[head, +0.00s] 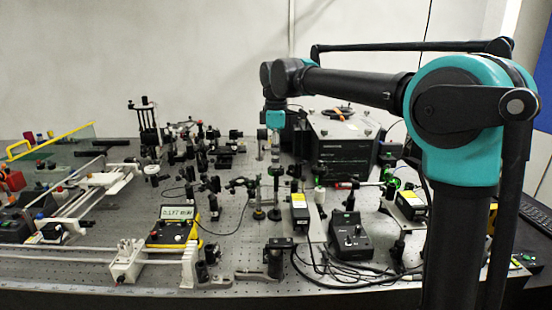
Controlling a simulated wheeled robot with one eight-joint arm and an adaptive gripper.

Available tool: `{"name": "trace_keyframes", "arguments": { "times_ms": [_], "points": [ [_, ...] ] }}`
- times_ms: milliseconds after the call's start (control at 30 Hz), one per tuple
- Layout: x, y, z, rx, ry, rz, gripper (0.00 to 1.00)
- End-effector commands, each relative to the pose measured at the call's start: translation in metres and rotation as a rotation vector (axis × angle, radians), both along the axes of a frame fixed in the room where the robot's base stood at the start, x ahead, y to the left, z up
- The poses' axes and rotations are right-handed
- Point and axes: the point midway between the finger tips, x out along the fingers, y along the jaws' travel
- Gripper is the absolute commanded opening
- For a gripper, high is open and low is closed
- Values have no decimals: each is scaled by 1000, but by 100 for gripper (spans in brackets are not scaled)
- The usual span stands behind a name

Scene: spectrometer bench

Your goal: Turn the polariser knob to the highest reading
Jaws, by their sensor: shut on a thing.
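My arm reaches over the bench from the right, and my gripper (275,153) points straight down near the middle of the optics. It is shut on what appears to be the polariser knob (275,170), on top of a post-mounted optic; the knob is small and mostly covered by the fingers. A yellow-edged meter (180,213) stands to the front left with its display lit. It shows a mW reading that looks like 0.177, but the digits are small and I cannot be sure of them.
A large black instrument box (342,150) stands close behind and right of my gripper. Posts and mounts crowd around it. A black control box (350,237) with cables is at the front right. White rails (155,249) lie at the left. Bare breadboard shows at front left.

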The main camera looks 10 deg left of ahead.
Motion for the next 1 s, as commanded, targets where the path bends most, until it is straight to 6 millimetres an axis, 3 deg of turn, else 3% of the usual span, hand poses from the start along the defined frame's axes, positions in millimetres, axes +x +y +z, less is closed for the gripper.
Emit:
{"name": "trace_keyframes", "arguments": {
  "times_ms": [1000],
  "points": [
    [0,0,0,-2,0,-883,0]
  ]
}}
